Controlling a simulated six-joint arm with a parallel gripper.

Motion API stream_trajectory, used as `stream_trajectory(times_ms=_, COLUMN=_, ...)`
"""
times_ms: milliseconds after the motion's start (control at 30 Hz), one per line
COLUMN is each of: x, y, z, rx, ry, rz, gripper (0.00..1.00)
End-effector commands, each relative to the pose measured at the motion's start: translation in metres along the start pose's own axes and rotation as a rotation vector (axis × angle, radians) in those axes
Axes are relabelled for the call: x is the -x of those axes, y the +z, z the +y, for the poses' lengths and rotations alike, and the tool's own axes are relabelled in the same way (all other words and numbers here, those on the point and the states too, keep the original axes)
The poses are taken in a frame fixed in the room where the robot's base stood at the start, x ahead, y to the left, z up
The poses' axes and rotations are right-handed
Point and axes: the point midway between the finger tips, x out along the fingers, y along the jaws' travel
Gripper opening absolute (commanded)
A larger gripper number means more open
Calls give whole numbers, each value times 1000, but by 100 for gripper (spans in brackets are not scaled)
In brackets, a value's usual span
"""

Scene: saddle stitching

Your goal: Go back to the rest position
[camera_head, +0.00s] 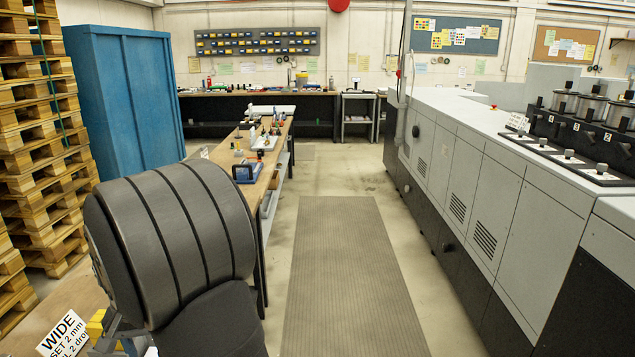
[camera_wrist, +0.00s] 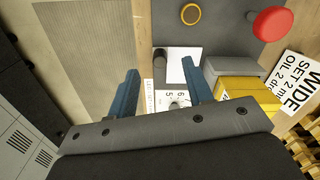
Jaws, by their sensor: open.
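My gripper (camera_wrist: 162,88) shows in the wrist view with its two blue fingers spread apart. No object is held between them. Beyond the fingertips are a white plate (camera_wrist: 185,66), a dark cylinder (camera_wrist: 160,60) and a numbered white dial (camera_wrist: 174,100), partly hidden by the fingers. I cannot tell the exact gap to them. In the head view my dark arm fills the lower left and hides most of the gripper.
A red knob (camera_wrist: 272,23), a yellow-ringed button (camera_wrist: 190,14), a yellow box (camera_wrist: 246,96) and a WIDE sign (camera_wrist: 298,84) lie near the gripper. A workbench (camera_head: 273,165), a blue cabinet (camera_head: 125,100), pallets (camera_head: 40,130) and a long machine (camera_head: 480,190) flank the clear floor mat (camera_head: 345,270).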

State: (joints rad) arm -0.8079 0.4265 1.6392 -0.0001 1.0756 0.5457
Motion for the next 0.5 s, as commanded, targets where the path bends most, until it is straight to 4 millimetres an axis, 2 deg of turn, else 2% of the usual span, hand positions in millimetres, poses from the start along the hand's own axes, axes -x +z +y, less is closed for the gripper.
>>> stream_trajectory(times_ms=33, x=12, y=-1, z=0, rx=0, ry=-3, rz=4, gripper=46)
stream_trajectory(times_ms=300, x=66, y=0, z=0, rx=0, ry=-3, rz=4, gripper=46)
stream_trajectory(times_ms=500, x=64, y=-25, z=-22, rx=-147, ry=1, rz=-1, gripper=46)
